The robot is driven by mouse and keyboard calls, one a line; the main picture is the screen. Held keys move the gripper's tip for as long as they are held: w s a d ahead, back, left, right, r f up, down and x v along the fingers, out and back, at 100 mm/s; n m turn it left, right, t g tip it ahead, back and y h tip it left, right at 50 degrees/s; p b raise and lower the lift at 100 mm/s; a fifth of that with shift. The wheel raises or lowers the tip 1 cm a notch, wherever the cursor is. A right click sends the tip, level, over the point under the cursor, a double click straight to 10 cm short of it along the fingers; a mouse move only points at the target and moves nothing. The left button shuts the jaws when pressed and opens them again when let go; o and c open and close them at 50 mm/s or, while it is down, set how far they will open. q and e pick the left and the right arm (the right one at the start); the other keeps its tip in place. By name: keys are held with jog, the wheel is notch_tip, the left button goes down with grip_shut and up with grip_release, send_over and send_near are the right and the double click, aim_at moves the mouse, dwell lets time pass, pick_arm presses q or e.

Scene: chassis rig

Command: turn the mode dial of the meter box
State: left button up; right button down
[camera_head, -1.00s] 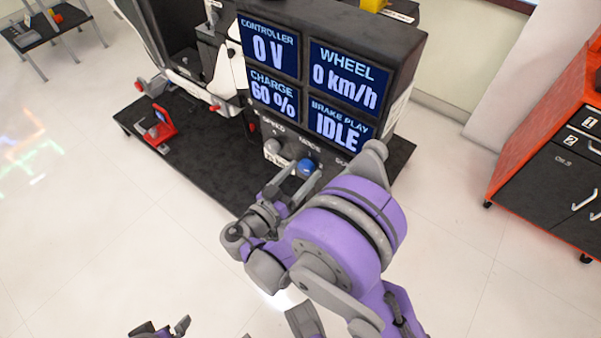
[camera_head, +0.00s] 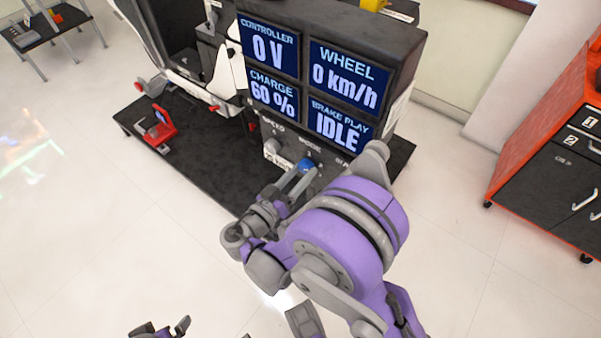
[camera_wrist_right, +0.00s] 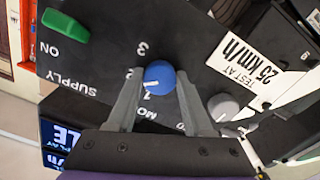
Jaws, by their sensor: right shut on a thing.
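The meter box (camera_head: 405,45) has four lit screens and a row of knobs below them. Its blue mode dial (camera_head: 306,164) also shows in the right wrist view (camera_wrist_right: 158,76), with a white pointer mark towards the left and numbers beside it. My right gripper (camera_wrist_right: 158,80) has one finger on each side of the blue dial and is shut on it. My left gripper (camera_head: 162,329) shows only in part at the bottom edge of the head view, away from the box; its jaw state is unclear.
A grey speed knob (camera_wrist_right: 223,107) sits beside the mode dial. A green supply switch (camera_wrist_right: 66,25) is on the other side. The box stands on a black platform (camera_head: 185,165) with a red clamp-like part (camera_head: 158,128). An orange cabinet (camera_head: 545,140) stands at right.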

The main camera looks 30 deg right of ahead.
jog(key=n, duration=0.5)
jog(key=shift+s, duration=0.1)
jog(key=n, duration=0.5)
jog(key=shift+b, duration=0.4)
jog(key=shift+r+n, duration=0.1)
jog(key=shift+n, duration=0.3)
jog(key=shift+c, duration=1.5)
grip_release()
jog(key=v, duration=1)
jog(key=shift+s+a+p, duration=0.15)
jog(key=shift+a+p, duration=0.25)
jog(key=shift+p, duration=0.05)
